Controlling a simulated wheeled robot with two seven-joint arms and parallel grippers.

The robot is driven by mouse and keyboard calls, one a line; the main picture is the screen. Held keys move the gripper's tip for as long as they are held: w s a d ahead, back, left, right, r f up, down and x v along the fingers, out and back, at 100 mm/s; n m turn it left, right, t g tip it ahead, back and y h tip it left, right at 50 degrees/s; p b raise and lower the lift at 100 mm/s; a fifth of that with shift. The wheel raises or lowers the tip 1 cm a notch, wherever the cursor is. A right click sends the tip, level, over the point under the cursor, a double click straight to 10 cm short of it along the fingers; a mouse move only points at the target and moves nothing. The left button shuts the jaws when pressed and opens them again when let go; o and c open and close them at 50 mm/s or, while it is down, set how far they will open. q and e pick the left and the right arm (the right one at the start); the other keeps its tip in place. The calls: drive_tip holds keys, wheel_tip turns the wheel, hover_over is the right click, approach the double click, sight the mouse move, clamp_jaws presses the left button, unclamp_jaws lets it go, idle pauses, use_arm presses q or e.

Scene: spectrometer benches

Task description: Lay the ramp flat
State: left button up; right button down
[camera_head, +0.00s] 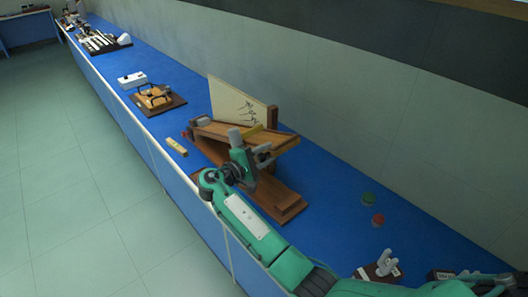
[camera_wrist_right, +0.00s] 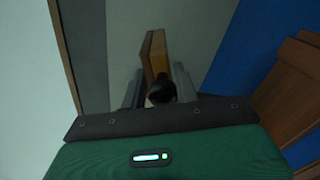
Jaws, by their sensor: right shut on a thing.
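The wooden ramp (camera_head: 222,131) is a long board above a brown wooden base (camera_head: 284,203) on the blue bench in the head view. It stands raised and tilted over the base, with a pale card with dark marks (camera_head: 236,101) behind it. My right gripper (camera_head: 262,155) is at the ramp's near right end and is shut on it; the fingers partly hide that end. In the right wrist view, the ramp's wooden edge (camera_wrist_right: 154,55) sits between the grey fingers (camera_wrist_right: 157,88), with a dark round part in front. My left gripper is out of view.
A wooden apparatus (camera_head: 155,97) and a white box (camera_head: 132,80) stand farther back. The wall runs close behind the bench.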

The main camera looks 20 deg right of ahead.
use_arm(q)
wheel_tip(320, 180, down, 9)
drive_tip(key=b, duration=0.8)
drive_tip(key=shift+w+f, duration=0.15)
use_arm(e)
drive_tip(key=s+d+f+m, duration=0.1)
drive_tip(key=s+f+m, duration=0.1)
drive_tip(key=f, duration=1)
drive_tip(key=shift+s+f, duration=0.25)
drive_tip(key=shift+s, duration=0.35)
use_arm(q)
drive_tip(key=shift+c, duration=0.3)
